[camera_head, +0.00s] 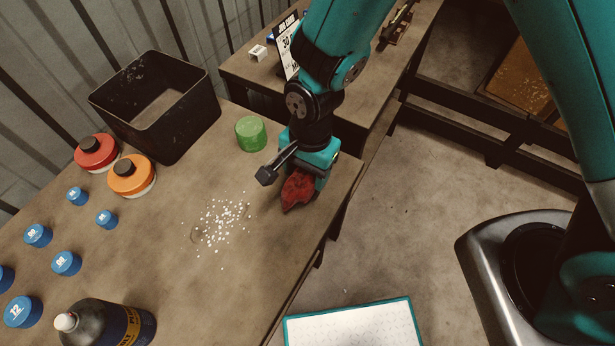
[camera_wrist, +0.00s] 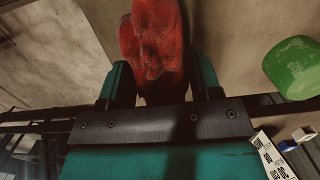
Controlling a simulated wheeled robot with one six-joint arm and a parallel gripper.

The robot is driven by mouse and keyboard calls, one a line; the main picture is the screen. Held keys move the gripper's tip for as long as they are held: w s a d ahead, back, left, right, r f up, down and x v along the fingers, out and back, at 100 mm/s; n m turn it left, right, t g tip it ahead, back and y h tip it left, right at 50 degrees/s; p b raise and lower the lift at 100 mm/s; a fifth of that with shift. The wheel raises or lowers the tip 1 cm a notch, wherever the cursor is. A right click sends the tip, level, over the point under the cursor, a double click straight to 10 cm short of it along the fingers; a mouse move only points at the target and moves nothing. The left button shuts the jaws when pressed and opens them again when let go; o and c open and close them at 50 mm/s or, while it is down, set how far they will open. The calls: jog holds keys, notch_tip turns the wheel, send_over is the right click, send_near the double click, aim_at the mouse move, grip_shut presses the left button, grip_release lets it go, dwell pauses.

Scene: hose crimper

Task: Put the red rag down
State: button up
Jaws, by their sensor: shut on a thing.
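The red rag (camera_head: 297,190) is a crumpled dark red bundle at the right edge of the workbench (camera_head: 262,275). My gripper (camera_head: 308,181) is shut on it, pointing down toward the bench top. In the wrist view the rag (camera_wrist: 155,40) sits between the two teal fingers of my gripper (camera_wrist: 163,85) and sticks out past them. In the head view the rag's lower end is close to the bench surface; I cannot tell whether it touches.
White granules (camera_head: 222,222) lie scattered left of the rag. A green cylinder (camera_head: 251,134) stands behind them, near a black bin (camera_head: 158,105). Red (camera_head: 95,152) and orange (camera_head: 131,176) lidded containers, several blue caps (camera_head: 66,263) and a dark bottle (camera_head: 105,324) occupy the left side.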

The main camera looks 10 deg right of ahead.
aim_at(307, 183)
jog(key=shift+f+p, duration=0.35)
jog(key=shift+f, duration=1.7)
jog(key=shift+f, duration=0.1)
jog(key=o, duration=1)
